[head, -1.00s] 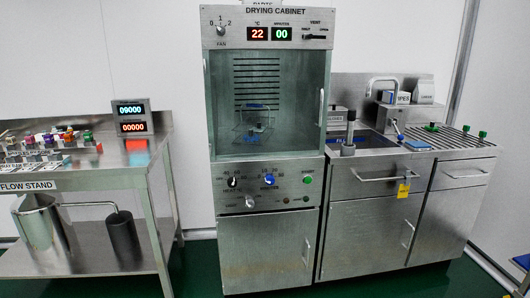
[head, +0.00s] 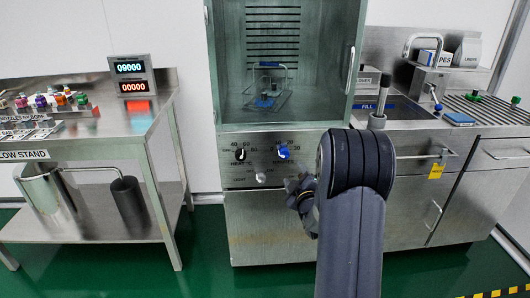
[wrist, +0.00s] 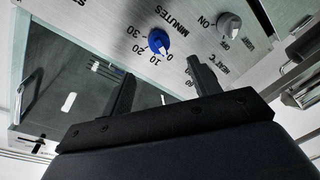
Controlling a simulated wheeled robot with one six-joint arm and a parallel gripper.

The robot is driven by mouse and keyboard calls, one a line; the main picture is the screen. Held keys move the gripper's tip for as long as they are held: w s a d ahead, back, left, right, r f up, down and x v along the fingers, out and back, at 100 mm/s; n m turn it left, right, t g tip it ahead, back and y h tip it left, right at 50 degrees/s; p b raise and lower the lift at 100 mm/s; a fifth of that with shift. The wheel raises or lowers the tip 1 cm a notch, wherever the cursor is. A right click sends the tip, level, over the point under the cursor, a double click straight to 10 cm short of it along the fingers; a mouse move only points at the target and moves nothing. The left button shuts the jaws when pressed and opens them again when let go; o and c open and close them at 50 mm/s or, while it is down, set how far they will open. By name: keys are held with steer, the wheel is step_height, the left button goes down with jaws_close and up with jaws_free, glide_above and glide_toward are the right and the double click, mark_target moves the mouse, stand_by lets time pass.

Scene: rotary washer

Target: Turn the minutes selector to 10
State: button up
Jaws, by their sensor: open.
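The minutes selector is a blue knob (head: 283,152) on the steel control panel below the drying cabinet's glass door. In the wrist view the blue knob (wrist: 158,41) shows close up, beside the word MINUTES and the marks 10, 20 and 30. A pale mark shows on the knob, but I cannot tell for sure which number it points to. My gripper (wrist: 163,84) is open and empty, its two fingers apart and short of the knob. In the head view my gripper (head: 303,194) is below and right of the knob, partly hidden by my arm.
A heater knob (head: 240,154) sits left of the selector and a light knob (head: 261,178) below it. The glass door (head: 270,125) is above. A stand (head: 150,110) is at the left, a sink counter (head: 430,150) at the right. Green floor is clear in front.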

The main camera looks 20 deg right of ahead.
mark_target(285, 157)
steer(key=w, duration=0.3)
steer(key=w+d, duration=0.1)
steer(key=w, duration=0.7)
steer(key=shift+w+d, duration=0.15)
steer(key=shift+d, duration=0.15)
steer(key=shift+c, duration=0.5)
steer(key=c, duration=0.9)
